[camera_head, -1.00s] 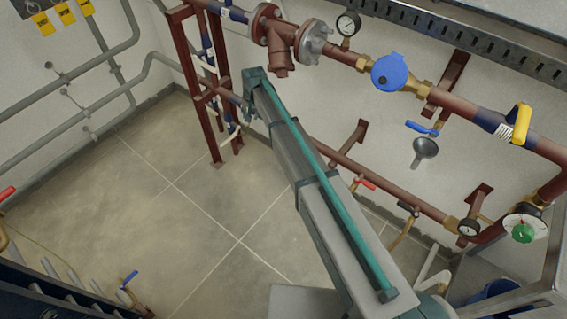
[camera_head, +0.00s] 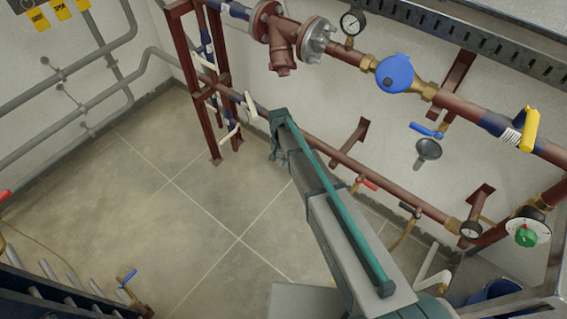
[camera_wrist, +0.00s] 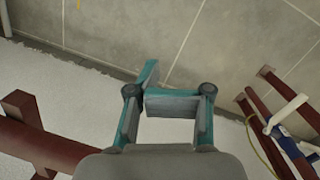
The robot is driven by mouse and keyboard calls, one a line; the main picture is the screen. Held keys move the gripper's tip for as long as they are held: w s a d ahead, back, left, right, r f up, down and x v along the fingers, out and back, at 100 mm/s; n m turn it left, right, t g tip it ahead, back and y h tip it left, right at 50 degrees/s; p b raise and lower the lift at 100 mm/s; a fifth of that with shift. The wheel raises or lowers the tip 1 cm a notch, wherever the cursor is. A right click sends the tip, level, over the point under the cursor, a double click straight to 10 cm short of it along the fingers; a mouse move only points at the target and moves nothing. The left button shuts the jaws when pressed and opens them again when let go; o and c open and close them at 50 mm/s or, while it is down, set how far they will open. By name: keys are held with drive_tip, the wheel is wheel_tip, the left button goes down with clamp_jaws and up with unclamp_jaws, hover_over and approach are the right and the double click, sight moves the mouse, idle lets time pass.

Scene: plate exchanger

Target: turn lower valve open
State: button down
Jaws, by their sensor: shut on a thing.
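A white valve lever (camera_head: 250,104) stands at the lower brown pipe (camera_head: 330,153), just right of the brown rack. It lies at a steep angle across the pipe's line. My gripper (camera_head: 276,152) is below and right of this lever, apart from it, over the floor by the wall. In the wrist view my gripper (camera_wrist: 150,92) has its fingers folded together, with nothing visible between them. A white lever (camera_wrist: 286,113) shows at the right edge there, clear of the fingers. I cannot tell for sure which lever is the lower valve.
The brown rack (camera_head: 200,85) carries blue-banded pipes and several white levers. A red-handled valve (camera_head: 366,183) and a black-handled valve (camera_head: 408,209) are farther right on the lower pipe. A brown bracket (camera_head: 350,142) juts from the wall.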

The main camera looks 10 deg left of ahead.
drive_tip(key=c, duration=1.7)
unclamp_jaws()
drive_tip(key=shift+s+d+f, duration=0.2)
drive_tip(key=shift+d, duration=0.05)
drive_tip(key=shift+s+f, duration=0.15)
drive_tip(key=shift+f, duration=0.05)
clamp_jaws()
drive_tip(key=s+a+f+n+t+h+b, duration=0.1)
drive_tip(key=a+f+n+t+h+b, duration=0.15)
drive_tip(key=a+b, duration=0.4)
drive_tip(key=s+a+f+n+t+h+b, duration=0.1)
drive_tip(key=a+f+n+t+h+b, duration=0.2)
drive_tip(key=a, duration=0.6)
drive_tip(key=n+t+b, duration=0.5)
drive_tip(key=n+t, duration=0.5)
drive_tip(key=t, duration=0.3)
approach(250, 103)
drive_tip(key=s+a, duration=0.6)
drive_tip(key=s+d+x, duration=0.1)
drive_tip(key=d+x, duration=0.2)
drive_tip(key=x, duration=1)
drive_tip(key=shift+f+p, duration=0.45)
